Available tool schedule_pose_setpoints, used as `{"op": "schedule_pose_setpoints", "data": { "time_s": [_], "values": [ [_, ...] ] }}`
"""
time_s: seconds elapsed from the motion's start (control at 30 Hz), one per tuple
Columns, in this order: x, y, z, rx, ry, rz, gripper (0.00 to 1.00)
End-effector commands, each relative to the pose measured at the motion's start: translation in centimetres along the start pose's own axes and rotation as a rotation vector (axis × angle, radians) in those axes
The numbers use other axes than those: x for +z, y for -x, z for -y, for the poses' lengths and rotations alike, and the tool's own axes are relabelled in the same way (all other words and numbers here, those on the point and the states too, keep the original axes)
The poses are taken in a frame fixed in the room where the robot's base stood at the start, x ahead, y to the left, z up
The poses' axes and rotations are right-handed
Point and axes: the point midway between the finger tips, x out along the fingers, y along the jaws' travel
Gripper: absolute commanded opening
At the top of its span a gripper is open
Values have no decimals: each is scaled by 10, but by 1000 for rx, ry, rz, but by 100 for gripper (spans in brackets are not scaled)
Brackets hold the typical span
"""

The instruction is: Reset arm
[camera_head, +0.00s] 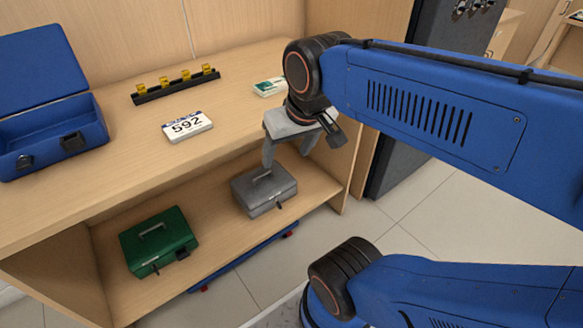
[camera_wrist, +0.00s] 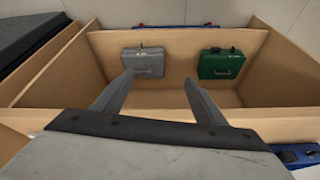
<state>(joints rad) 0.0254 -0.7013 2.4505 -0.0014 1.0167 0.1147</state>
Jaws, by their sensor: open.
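My gripper (camera_head: 286,158) is open and empty, pointing down at the front edge of the counter in the head view. Its two grey fingers stand apart in the wrist view (camera_wrist: 158,90). A grey cash box (camera_head: 264,190) with a handle on top sits on the lower shelf below my gripper; it also shows in the wrist view (camera_wrist: 143,63), beyond the fingers. I cannot tell exactly how far the fingers are above it. A green cash box (camera_head: 158,241) sits on the same shelf to the left, and it shows on the right in the wrist view (camera_wrist: 221,65).
On the counter (camera_head: 110,193) are an open blue box (camera_head: 60,130), a black rail with yellow pieces (camera_head: 176,84), a "592" plate (camera_head: 187,126) and a small green-white packet (camera_head: 269,87). A dark cabinet (camera_head: 437,80) stands at the right. The tiled floor (camera_head: 395,215) in front is bare.

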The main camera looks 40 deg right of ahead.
Motion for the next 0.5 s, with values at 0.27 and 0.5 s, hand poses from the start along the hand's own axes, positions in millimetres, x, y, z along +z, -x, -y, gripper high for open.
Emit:
{"op": "schedule_pose_setpoints", "data": {
  "time_s": [0.27,0.5],
  "values": [
    [34,-17,2,-13,140,-38,65],
    [34,-17,2,-13,143,-38,65]
  ]
}}
